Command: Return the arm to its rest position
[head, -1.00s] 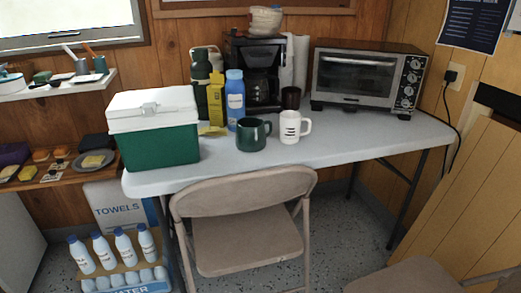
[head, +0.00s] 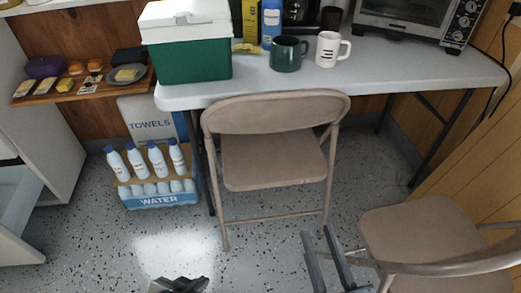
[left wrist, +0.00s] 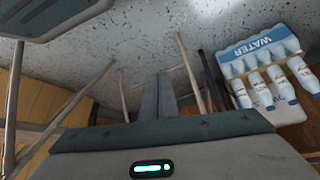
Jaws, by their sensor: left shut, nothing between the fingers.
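My left gripper (head: 179,284) shows as a small dark shape at the bottom edge of the head view, low over the speckled floor. In the left wrist view its two grey fingers (left wrist: 159,98) lie side by side, shut with nothing between them. My right gripper (head: 317,231) is at the bottom of the head view, right of centre. Its two grey fingers stand apart with a gap between them, and I see nothing held. Most of both arms is out of the head view.
A beige folding chair (head: 272,160) stands before the white table (head: 290,82). Another chair (head: 430,235) is at the right, close to my right gripper. Bottles in a blue WATER carrier (head: 160,201) stand on the floor. Speckled floor (head: 120,250) is clear at lower left.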

